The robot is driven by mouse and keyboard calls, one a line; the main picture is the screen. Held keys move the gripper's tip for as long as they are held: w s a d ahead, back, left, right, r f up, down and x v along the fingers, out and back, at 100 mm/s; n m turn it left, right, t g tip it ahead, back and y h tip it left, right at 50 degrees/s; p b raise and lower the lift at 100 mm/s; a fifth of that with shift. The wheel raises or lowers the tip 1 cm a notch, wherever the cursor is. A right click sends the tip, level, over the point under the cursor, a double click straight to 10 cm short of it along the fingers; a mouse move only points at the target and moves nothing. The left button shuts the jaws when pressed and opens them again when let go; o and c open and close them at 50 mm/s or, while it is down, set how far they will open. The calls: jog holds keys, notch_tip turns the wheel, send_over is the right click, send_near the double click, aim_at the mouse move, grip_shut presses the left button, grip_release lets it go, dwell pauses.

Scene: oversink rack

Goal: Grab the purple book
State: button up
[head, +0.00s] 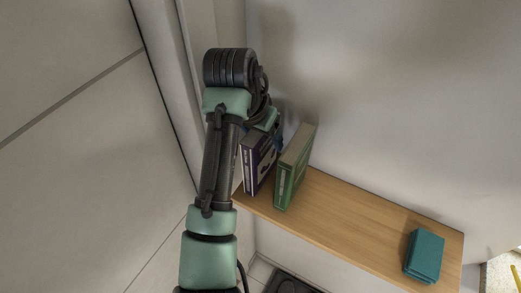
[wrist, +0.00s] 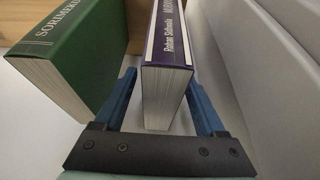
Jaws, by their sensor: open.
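The purple book (head: 258,162) stands upright at the left end of the wooden shelf in the head view, partly hidden by my arm. In the wrist view the purple book (wrist: 166,75) shows its white page edges and spine lettering. My gripper (wrist: 161,80) is open, with one blue finger on each side of the book. A gap shows beside the left finger. The right finger is close to the book's cover, and I cannot tell whether it touches. In the head view my gripper is mostly hidden behind my arm.
A green book (head: 294,168) stands just right of the purple one; it also shows in the wrist view (wrist: 67,55). A teal box-like object (head: 424,255) sits at the right end of the wooden shelf (head: 350,222). The shelf's middle is clear. Walls close in behind and left.

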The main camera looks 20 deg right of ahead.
jog(key=shift+f, duration=0.1)
jog(key=shift+f, duration=0.25)
dwell(0.7)
grip_shut()
dwell(1.3)
